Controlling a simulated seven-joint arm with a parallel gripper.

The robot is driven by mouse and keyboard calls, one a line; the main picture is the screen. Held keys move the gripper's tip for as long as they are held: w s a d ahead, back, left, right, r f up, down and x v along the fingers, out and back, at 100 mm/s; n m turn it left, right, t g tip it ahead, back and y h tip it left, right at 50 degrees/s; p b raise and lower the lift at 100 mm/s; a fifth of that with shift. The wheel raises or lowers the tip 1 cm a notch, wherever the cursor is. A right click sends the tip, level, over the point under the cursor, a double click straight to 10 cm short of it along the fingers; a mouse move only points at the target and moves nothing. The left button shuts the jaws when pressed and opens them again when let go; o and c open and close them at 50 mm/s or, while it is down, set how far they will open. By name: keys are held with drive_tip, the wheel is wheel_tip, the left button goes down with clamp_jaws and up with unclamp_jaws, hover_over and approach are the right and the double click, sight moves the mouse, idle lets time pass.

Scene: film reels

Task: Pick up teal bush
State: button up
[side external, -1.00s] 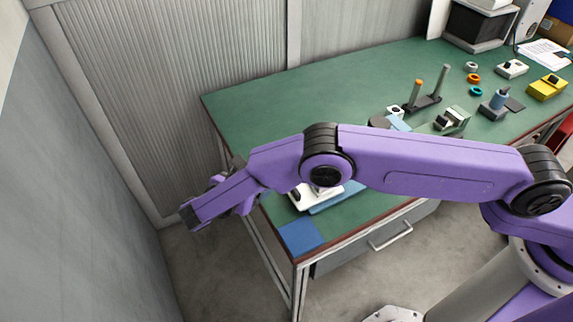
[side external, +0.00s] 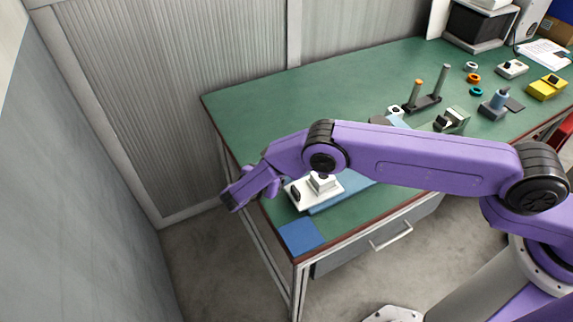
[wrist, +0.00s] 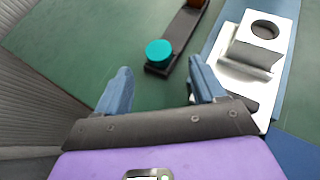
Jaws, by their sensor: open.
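In the wrist view a round teal piece (wrist: 158,52) sits at the near end of a dark strip (wrist: 178,35), just beyond my fingertips and roughly between them. My gripper (wrist: 159,76) is open, with nothing between its two blue-grey fingers. In the side view my gripper (side external: 234,199) hangs at the left end of the green table, and its fingers are hard to make out. A teal ring (side external: 476,91) lies at the right part of the table there. I cannot tell which of these is the bush. The dark strip is not clearly seen in the side view.
A white block with a round hole (wrist: 277,55) stands close to the right finger; it also shows in the side view (side external: 315,187). A two-post stand (side external: 423,104), an orange ring (side external: 473,78) and a yellow block (side external: 547,87) stand farther right. The table's back left is clear.

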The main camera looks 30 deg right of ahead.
drive_tip(key=shift+r+x, duration=0.15)
drive_tip(key=shift+x, duration=1.2)
drive_tip(key=shift+r+x, duration=0.15)
drive_tip(key=shift+x, duration=1.15)
drive_tip(key=shift+w+d, duration=0.1)
drive_tip(key=c, duration=1.1)
drive_tip(key=shift+c, duration=0.2)
drive_tip(key=shift+r, duration=0.1)
